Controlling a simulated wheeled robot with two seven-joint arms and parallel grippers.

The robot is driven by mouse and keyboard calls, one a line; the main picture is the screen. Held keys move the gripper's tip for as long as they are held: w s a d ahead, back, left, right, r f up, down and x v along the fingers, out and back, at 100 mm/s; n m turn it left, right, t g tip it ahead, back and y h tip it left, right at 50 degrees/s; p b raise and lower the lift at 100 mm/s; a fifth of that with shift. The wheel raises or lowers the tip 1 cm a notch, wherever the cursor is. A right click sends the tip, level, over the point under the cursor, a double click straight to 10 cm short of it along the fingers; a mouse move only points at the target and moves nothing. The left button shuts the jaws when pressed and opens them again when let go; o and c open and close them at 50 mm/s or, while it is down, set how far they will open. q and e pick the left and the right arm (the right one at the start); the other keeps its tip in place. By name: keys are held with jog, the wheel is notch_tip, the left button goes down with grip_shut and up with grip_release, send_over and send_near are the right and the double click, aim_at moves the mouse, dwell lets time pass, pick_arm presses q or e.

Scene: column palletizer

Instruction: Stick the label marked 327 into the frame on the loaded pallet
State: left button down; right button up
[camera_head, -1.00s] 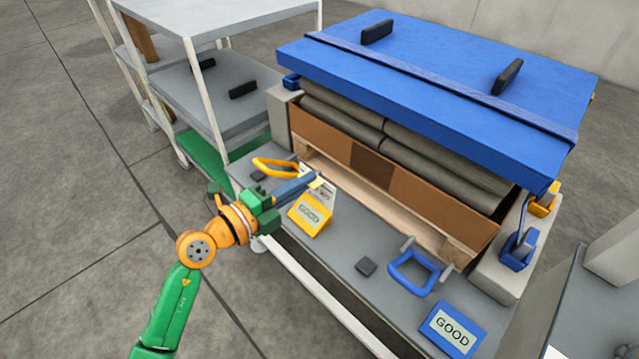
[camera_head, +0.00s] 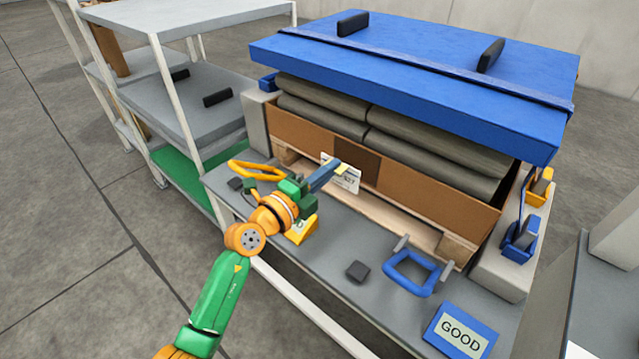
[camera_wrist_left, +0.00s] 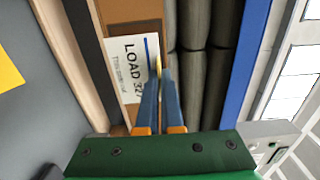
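The white label (camera_head: 347,180), which reads LOAD 327 in the left wrist view (camera_wrist_left: 125,68), is at the tips of my left gripper (camera_head: 340,169). The blue fingers (camera_wrist_left: 159,75) are closed on a small yellow tab at its edge. The label is upright in front of the brown cardboard tray (camera_head: 435,204) of the loaded pallet. A dark brown rectangle (camera_head: 362,163) on the tray's front is partly hidden behind the label and fingers. I cannot tell whether the label touches it. My right gripper is out of view.
A yellow sign (camera_head: 302,230) lies below my left gripper. A blue GOOD sign (camera_head: 461,331), blue handle (camera_head: 411,272) and dark block (camera_head: 358,271) sit on the grey ledge. A yellow handle (camera_head: 255,171) is to the left. Grey bags (camera_head: 430,150) and a blue lid (camera_head: 420,75) are above.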

pick_arm(q)
jog(key=x, duration=0.1)
jog(key=b+x, duration=0.1)
jog(key=x, duration=0.3)
jog(key=shift+w+d+f+b, duration=0.1)
jog(key=shift+f+b, duration=0.15)
jog(key=shift+b, duration=0.05)
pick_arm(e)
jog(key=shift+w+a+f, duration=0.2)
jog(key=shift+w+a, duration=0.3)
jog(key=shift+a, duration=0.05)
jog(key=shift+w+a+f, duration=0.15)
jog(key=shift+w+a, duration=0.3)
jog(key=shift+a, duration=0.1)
pick_arm(q)
jog(key=shift+p, duration=0.4)
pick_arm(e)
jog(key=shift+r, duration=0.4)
pick_arm(q)
jog(key=shift+w+d, duration=0.15)
jog(key=shift+w, duration=0.1)
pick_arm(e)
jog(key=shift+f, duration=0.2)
pick_arm(q)
jog(key=c, duration=1)
grip_release()
